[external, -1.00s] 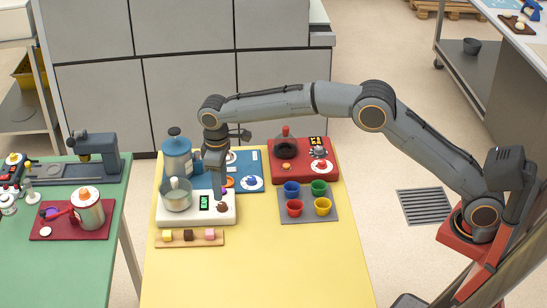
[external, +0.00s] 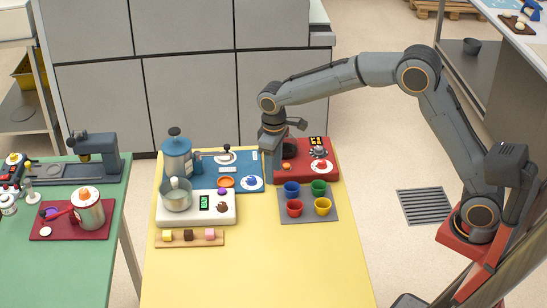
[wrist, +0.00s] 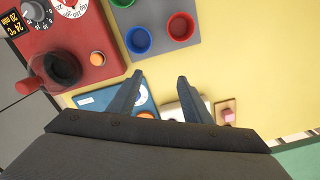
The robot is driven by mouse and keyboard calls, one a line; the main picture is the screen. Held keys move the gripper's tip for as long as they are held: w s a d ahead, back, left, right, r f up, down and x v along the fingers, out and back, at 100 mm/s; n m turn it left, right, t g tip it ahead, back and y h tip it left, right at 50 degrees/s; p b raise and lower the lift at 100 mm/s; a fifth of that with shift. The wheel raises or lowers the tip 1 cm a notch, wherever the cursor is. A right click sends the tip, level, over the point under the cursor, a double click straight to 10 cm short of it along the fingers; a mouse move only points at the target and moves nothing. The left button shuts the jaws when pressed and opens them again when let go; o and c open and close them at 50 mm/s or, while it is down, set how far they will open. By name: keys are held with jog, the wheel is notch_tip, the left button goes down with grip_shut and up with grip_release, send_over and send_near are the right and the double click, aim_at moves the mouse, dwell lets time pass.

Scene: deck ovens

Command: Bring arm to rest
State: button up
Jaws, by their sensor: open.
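My gripper (external: 272,178) hangs pointing down over the yellow table (external: 265,260), at the left edge of the red panel (external: 330,173) in the external view. In the wrist view my gripper (wrist: 155,95) shows two dark fingers spread apart with nothing between them. The blue mat (wrist: 92,101) and part of the white scale lie below and beyond the fingers. My arm is raised and bent, reaching from its red base at the right.
A grey mat (external: 308,217) holds several coloured cups just right of my gripper. A white scale (external: 226,215) with a metal pot (external: 177,195), a blue canister (external: 177,158) and a wooden strip (external: 190,242) stand left. The table's front is clear.

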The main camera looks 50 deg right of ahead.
jog(key=s+d+f+m, duration=0.1)
jog(key=s+d+f, duration=0.1)
jog(key=s+d, duration=0.4)
jog(key=s+d+f+m, duration=0.1)
jog(key=s+d, duration=0.5)
jog(key=s, duration=0.7)
jog(key=s+d+f+m, duration=0.2)
jog(key=s+d+f, duration=0.2)
jog(key=s, duration=0.6)
jog(key=shift+s+d, duration=0.25)
jog(key=shift+d, duration=0.75)
jog(key=shift+f, duration=0.1)
